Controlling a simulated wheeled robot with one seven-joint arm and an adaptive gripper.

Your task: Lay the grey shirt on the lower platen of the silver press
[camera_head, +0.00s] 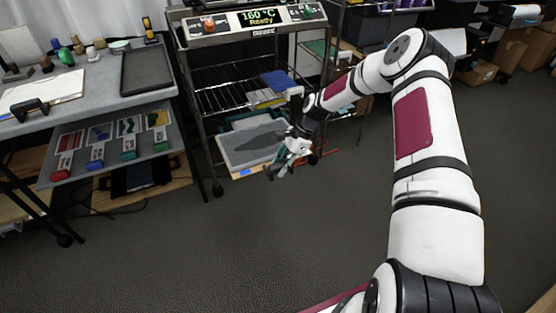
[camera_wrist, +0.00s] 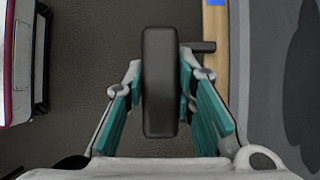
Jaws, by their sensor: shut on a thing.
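My gripper (camera_head: 287,165) is low in front of a wheeled metal rack. In the wrist view, my gripper (camera_wrist: 168,110) is shut on a dark, rounded upright bar (camera_wrist: 160,80) between its teal finger pads. A short stub joins or meets a wood-edged grey panel (camera_wrist: 243,100) at the right. I cannot tell whether that shape is the grey shirt. A silver unit (camera_head: 255,32) above reads 160 °C Ready; its platen is not recognisable.
A blue item (camera_head: 277,80) lies on the wire rack (camera_head: 225,88). Cardboard boxes (camera_head: 510,50) stand back right. The foreground floor is clear.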

